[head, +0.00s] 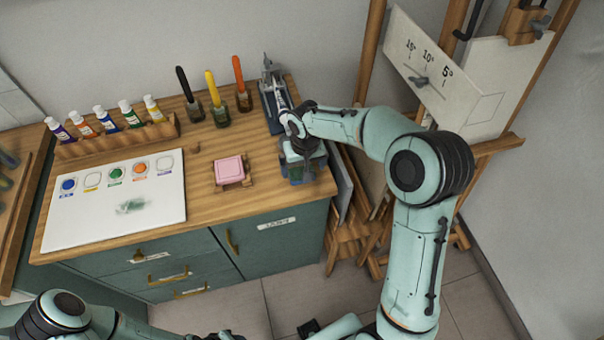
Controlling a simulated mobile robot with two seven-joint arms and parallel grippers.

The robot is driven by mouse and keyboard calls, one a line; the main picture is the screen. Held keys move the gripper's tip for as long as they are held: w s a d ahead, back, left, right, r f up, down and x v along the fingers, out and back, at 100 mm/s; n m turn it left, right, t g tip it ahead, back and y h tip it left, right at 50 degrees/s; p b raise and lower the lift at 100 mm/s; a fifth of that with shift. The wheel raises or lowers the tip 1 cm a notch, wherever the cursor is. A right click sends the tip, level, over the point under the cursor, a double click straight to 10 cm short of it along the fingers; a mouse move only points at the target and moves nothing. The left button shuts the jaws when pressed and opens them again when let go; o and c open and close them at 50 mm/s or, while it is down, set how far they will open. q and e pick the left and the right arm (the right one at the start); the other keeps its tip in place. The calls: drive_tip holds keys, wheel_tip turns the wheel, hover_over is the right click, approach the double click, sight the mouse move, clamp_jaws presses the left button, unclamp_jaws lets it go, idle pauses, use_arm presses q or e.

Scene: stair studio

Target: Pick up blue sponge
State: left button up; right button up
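My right arm reaches in from the right, and its gripper (304,146) points down at the right end of the wooden counter. A blue-teal block (294,171), which looks like the blue sponge, is directly below the gripper and partly covered by it. The fingertips are too dark and small to show whether they are open or closed, or whether they touch the block. My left arm is low at the bottom left of the head view; its gripper cannot be made out.
A pink sponge (230,169) sits on a small wooden holder left of the block. Brushes in jars (221,111), a blue-grey clamp-like tool (271,98), paint tubes (104,120) and a white palette sheet (90,208) are also on the counter (215,220). An easel (480,150) stands right.

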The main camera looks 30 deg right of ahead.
drive_tip(key=f, duration=0.3)
drive_tip(key=shift+w+d, duration=0.1)
drive_tip(key=shift+w, duration=0.3)
drive_tip(key=c, duration=0.9)
use_arm(q)
drive_tip(key=shift+w+r, duration=0.15)
use_arm(e)
drive_tip(key=shift+c, duration=0.3)
use_arm(q)
drive_tip(key=w+r+p, duration=0.2)
drive_tip(key=shift+w+r, duration=0.3)
drive_tip(key=shift+r, duration=0.1)
use_arm(e)
wheel_tip(320, 180, up, 20)
drive_tip(key=shift+o, duration=0.5)
